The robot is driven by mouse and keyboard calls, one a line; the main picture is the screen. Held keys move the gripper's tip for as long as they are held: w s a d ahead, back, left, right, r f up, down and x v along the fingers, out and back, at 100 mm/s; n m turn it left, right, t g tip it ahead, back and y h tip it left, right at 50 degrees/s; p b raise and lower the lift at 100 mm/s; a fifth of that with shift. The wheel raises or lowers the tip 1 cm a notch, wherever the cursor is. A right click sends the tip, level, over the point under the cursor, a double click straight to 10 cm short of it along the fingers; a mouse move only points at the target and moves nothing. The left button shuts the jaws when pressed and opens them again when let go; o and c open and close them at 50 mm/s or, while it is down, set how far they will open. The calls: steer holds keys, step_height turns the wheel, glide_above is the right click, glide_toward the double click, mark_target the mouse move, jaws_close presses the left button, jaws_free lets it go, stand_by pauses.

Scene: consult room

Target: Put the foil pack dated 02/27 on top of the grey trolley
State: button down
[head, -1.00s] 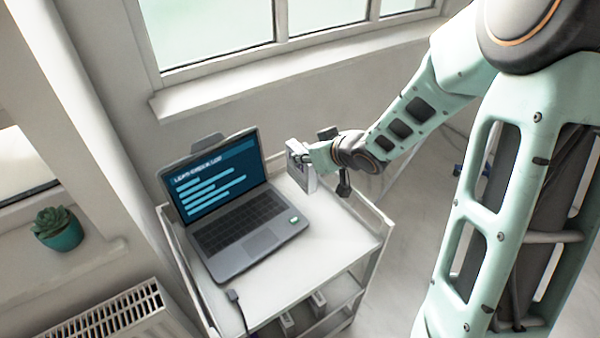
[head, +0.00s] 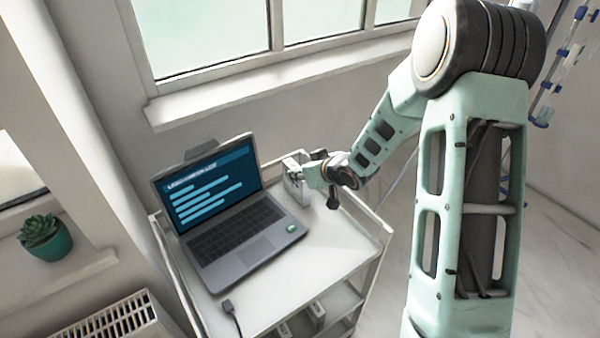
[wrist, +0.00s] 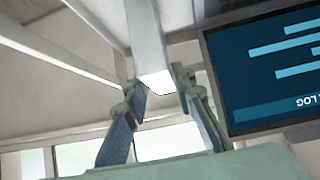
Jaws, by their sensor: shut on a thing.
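My gripper (head: 304,178) is shut on a pale grey, flat pack (head: 293,184), held upright at the far right part of the grey trolley (head: 330,240), just right of the laptop screen. I cannot tell whether the pack's lower edge touches the trolley top. No date on it can be read. The wrist view shows the pale pack (wrist: 150,45) edge-on between my two fingers (wrist: 160,88).
An open laptop (head: 235,225) fills the left of the trolley top, with a cable plug (head: 229,306) near the front edge. The right front of the top is clear. Small boxes (head: 317,312) stand on a lower shelf. A plant (head: 44,237) is on the left sill.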

steer(key=shift+f, duration=0.2)
steer(key=c, duration=1.6)
jaws_free()
steer(key=shift+r, duration=0.15)
steer(key=shift+s+d+r, duration=0.1)
steer(key=shift+r, duration=0.1)
steer(key=p+v, duration=0.2)
steer(key=v, duration=0.9)
steer(key=shift+s+d+r+p, duration=0.1)
steer(key=shift+s+d+p, duration=0.05)
steer(key=shift+s+p, duration=0.2)
steer(key=shift+w, duration=0.1)
